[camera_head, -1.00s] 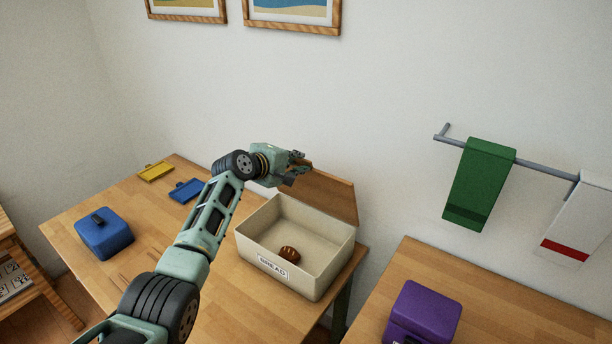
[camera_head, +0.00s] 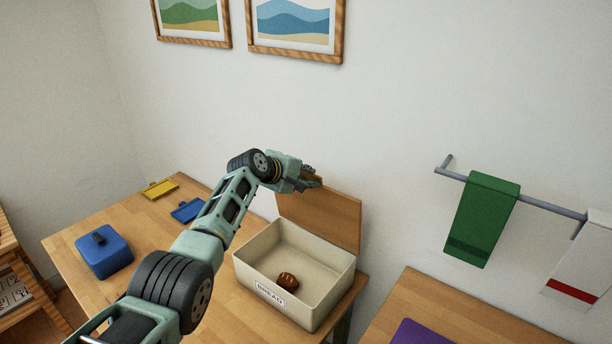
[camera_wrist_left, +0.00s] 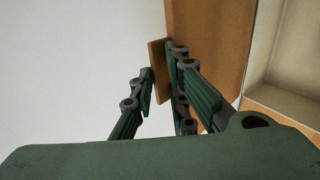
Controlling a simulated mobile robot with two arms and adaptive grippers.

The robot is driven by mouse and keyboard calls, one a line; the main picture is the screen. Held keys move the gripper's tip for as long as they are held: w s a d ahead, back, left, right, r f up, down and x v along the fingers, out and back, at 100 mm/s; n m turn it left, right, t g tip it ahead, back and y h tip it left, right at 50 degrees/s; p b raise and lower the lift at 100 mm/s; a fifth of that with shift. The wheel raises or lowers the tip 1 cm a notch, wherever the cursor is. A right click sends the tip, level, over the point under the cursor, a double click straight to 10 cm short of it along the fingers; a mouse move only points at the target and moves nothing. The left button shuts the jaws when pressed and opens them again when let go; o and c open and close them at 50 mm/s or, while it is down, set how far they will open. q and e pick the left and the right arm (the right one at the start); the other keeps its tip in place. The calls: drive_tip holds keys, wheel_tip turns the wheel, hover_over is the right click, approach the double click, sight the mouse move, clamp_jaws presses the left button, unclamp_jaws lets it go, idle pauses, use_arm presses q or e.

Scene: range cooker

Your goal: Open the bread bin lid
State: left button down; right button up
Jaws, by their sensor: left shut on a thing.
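The cream bread bin (camera_head: 318,296), marked BREAD, stands on the wooden table, and its inside is open to view. A brown loaf (camera_head: 287,281) lies in it. The wooden lid (camera_head: 335,217) stands raised, about upright, along the bin's back edge. My left gripper (camera_head: 312,180) is at the lid's upper left edge. In the left wrist view, my left gripper (camera_wrist_left: 160,88) has its fingers on either side of a thin wooden piece (camera_wrist_left: 158,70) at the lid's edge, and the lid (camera_wrist_left: 205,45) shows beside it. My right gripper is not in view.
A blue lidded box (camera_head: 104,258), a yellow tray (camera_head: 160,189) and a blue tray (camera_head: 187,211) sit on the table's left part. A rail with a green towel (camera_head: 482,220) is on the wall at right. A purple object (camera_head: 425,333) is on the right-hand table.

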use_arm(q)
drive_tip(key=c, duration=1.9)
unclamp_jaws()
drive_tip(key=shift+d+f, duration=0.1)
drive_tip(key=shift+f, duration=0.1)
drive_tip(key=shift+c, duration=0.2)
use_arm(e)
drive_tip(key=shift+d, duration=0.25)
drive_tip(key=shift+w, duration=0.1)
use_arm(q)
drive_tip(key=shift+r, duration=0.1)
drive_tip(key=shift+v, duration=0.95)
drive_tip(key=v, duration=1)
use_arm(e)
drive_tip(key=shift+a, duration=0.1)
